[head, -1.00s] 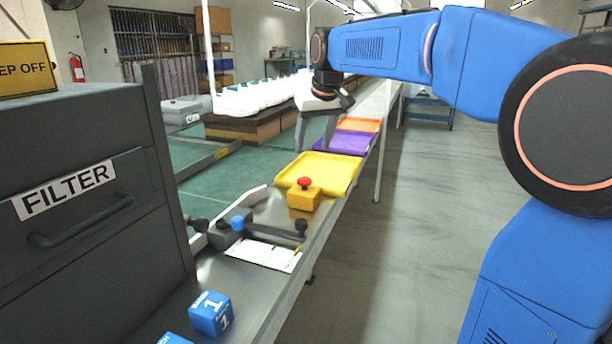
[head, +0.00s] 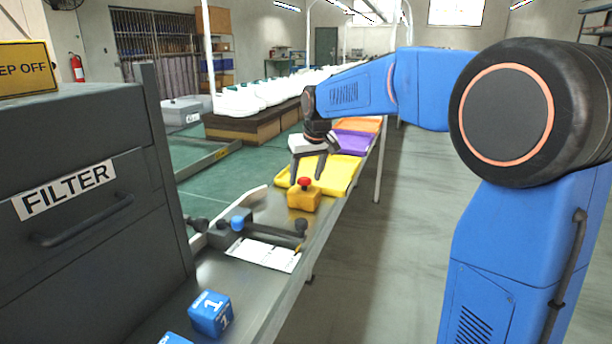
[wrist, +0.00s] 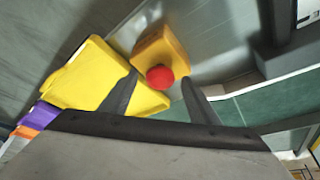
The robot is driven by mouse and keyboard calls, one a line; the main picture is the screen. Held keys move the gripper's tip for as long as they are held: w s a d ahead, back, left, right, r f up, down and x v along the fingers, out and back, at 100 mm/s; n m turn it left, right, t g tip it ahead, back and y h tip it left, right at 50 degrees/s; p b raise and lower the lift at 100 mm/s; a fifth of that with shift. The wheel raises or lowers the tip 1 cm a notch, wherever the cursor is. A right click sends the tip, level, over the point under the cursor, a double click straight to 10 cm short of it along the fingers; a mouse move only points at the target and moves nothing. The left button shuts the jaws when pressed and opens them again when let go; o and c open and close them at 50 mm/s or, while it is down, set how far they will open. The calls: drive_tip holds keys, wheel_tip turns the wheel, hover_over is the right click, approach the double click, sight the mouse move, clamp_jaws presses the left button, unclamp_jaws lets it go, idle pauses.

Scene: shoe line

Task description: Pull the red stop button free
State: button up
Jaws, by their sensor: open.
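The red stop button (head: 305,183) is a red mushroom head on a yellow box (head: 304,200), which stands on the metal bench just in front of the yellow tray. My gripper (head: 304,181) points down close to the button, with its fingers apart and nothing between them in their grip. In the wrist view the red button (wrist: 160,77) lies between and a little beyond the two dark fingertips (wrist: 160,76), on the yellow box (wrist: 163,47). I cannot tell whether a finger touches it.
The yellow tray (head: 343,172), purple tray (head: 352,144) and orange tray (head: 368,124) line the bench behind. The grey FILTER cabinet (head: 85,230) stands at left.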

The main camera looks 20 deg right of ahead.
drive_tip(key=c, duration=1.4)
drive_tip(key=shift+r, duration=0.85)
clamp_jaws()
drive_tip(key=o, duration=1.4)
unclamp_jaws()
drive_tip(key=shift+r, duration=0.1)
drive_tip(key=v, duration=1.7)
drive_tip(key=shift+s+d+r, duration=0.1)
